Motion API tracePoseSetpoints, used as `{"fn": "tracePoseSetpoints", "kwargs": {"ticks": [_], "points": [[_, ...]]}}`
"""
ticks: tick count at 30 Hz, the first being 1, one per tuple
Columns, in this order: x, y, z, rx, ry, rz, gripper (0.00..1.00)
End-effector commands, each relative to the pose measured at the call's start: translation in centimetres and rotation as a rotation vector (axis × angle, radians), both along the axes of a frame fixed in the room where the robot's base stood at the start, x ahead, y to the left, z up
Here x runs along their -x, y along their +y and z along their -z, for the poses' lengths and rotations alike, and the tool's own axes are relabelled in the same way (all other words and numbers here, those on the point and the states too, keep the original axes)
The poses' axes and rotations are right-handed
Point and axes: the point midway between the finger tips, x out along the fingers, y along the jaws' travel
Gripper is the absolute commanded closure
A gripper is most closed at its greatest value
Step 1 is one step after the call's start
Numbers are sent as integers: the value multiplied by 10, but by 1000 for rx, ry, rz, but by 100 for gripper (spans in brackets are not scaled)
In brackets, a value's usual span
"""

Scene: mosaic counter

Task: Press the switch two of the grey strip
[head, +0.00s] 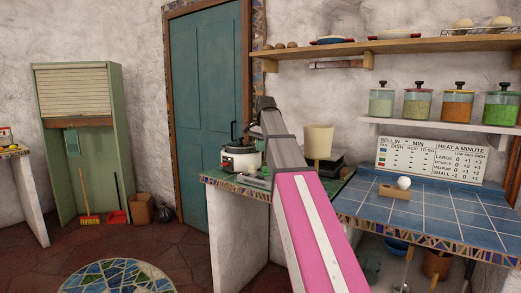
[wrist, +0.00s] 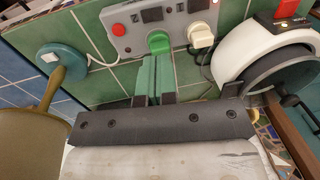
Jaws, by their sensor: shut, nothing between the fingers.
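The grey strip (wrist: 178,22) lies on green tiles at the top of the wrist view. I see no numbers, so I cannot tell which switch is two. My gripper (wrist: 153,65) is shut and empty, its green fingers together just below the green plug. Whether they touch it is unclear. In the head view my arm hides much of this spot.
A white cooker (wrist: 240,35) with a dark pot stands right of the strip; it also shows in the head view (head: 240,158). The blue tiled counter (head: 430,215) is mostly clear.

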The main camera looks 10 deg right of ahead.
Motion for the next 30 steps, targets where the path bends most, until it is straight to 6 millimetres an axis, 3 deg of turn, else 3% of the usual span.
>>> {"fn": "tracePoseSetpoints", "kwargs": {"ticks": [6,16,22,30], "points": [[-2,4,42,0,3,0,100],[-7,8,93,0,1,0,100],[-9,10,108,0,0,0,100],[-10,10,111,0,0,0,100]]}}
